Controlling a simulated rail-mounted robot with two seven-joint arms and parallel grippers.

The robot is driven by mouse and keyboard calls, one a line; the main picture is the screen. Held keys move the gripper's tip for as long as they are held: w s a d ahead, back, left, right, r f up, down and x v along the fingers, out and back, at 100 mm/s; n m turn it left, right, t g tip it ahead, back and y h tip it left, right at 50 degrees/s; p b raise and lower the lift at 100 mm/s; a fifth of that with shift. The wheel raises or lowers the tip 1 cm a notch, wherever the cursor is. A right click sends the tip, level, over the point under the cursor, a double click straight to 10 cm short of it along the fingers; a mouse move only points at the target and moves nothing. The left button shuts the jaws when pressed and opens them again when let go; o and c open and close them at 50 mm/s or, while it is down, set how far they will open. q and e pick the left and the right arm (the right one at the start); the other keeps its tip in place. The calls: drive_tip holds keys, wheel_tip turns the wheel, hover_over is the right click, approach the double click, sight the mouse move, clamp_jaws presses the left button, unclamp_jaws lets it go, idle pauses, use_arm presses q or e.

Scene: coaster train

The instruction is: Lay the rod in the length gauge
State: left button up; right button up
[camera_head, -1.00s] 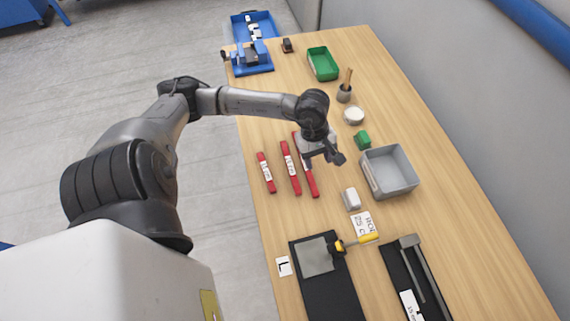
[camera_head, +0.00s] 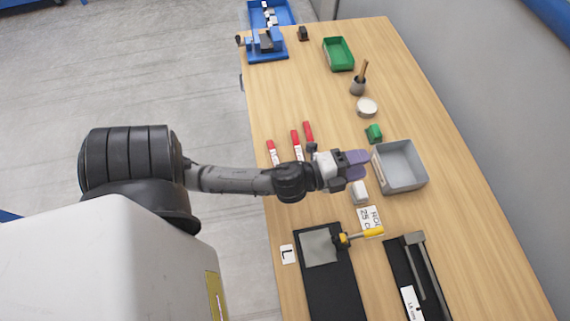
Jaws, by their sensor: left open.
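Three red rods with white labels lie side by side on the table: a left one (camera_head: 271,148), a middle one (camera_head: 295,140) and a right one (camera_head: 308,131). My left forearm and wrist hide their near ends. My left gripper (camera_head: 356,165) is open and empty, with its fingers pointing right between the rods and the grey bin. A black base with a grey metal bar (camera_head: 428,265) and a white label lies at the front right; it looks like the length gauge. My right gripper is not in view.
A grey bin (camera_head: 403,187) stands just right of my gripper, and a white block (camera_head: 360,193) lies just below it. A yellow-handled tool (camera_head: 362,236) rests by a black board (camera_head: 335,285).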

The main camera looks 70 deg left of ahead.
use_arm(q)
drive_tip(key=s+f+n+g+y, duration=0.1)
drive_tip(key=s+f+n+g, duration=0.2)
drive_tip(key=f+n, duration=0.1)
drive_tip(key=s+f+n+g+y, duration=0.1)
drive_tip(key=s+f+n+g, duration=0.3)
drive_tip(key=f, duration=0.1)
drive_tip(key=s+f+n+g, duration=0.3)
drive_tip(key=s+f+n, duration=0.1)
drive_tip(key=shift+f+g+y, duration=0.15)
drive_tip(key=shift+g+y, duration=0.15)
drive_tip(key=shift+y, duration=0.1)
drive_tip(key=shift+o, duration=0.5)
drive_tip(key=s+d+f+g, duration=0.1)
drive_tip(key=s, duration=0.1)
drive_tip(key=s+d+f+n+g+h, duration=0.1)
drive_tip(key=s, duration=0.1)
drive_tip(key=s+d+f+n+g, duration=0.1)
drive_tip(key=s+g, duration=0.1)
drive_tip(key=s, duration=0.1)
drive_tip(key=shift+d+h, duration=0.15)
drive_tip(key=shift+h, duration=0.25)
drive_tip(key=shift+s+d+g, duration=0.15)
drive_tip(key=shift+s+g, duration=0.15)
